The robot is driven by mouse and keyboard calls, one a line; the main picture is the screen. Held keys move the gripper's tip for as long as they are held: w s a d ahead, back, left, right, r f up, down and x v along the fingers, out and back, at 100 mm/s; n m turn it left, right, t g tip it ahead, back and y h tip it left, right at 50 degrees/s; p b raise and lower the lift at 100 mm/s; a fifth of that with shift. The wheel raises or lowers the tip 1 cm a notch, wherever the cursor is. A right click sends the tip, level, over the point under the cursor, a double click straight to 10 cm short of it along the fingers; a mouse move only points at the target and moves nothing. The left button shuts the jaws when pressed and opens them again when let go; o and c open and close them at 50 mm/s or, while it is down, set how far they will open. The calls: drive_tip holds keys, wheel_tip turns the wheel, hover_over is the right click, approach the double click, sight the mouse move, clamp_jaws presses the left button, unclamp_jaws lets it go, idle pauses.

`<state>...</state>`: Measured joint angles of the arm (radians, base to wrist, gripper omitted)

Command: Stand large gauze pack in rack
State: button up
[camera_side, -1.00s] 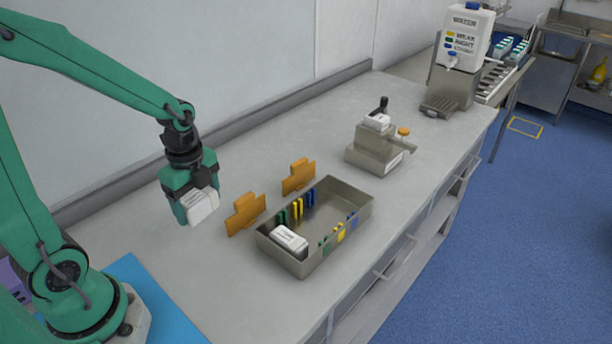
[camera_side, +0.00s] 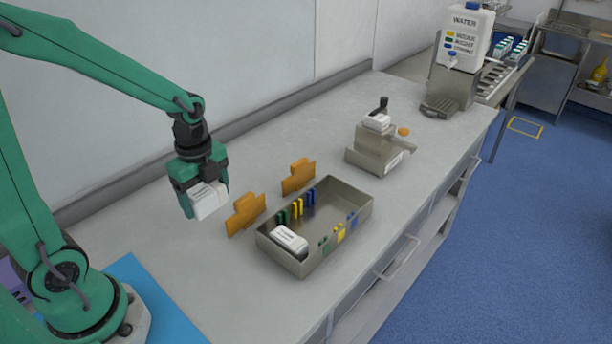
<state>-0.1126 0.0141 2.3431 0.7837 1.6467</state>
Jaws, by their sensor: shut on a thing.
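My gripper (camera_side: 205,196) is shut on a white gauze pack (camera_side: 208,201) with dark print on it. It holds the pack in the air, to the left of the rack and above the counter. The rack (camera_side: 319,257) is an open grey metal tray with green, yellow and blue dividers along both long walls. Another white pack (camera_side: 289,239) is in the near left end of the rack. The underside of the held pack and its gap to the counter are hard to judge.
Two orange upright pieces (camera_side: 246,214) (camera_side: 299,176) stand along the rack's left side, close to my gripper. A grey metal device (camera_side: 376,153) with a white pack on top stands behind the rack. A water dispenser (camera_side: 463,50) is at the far end. The counter in front is clear.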

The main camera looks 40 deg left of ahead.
drive_tip(key=w+d+r+m, duration=0.2)
drive_tip(key=w+d+m, duration=1.65)
drive_tip(key=d, duration=0.55)
hover_over(341, 208)
wheel_tip(341, 208, down, 7)
drive_tip(key=shift+a+f, duration=0.1)
drive_tip(key=shift+f, duration=2.1)
drive_tip(key=shift+f, duration=0.15)
drive_tip(key=o, duration=0.8)
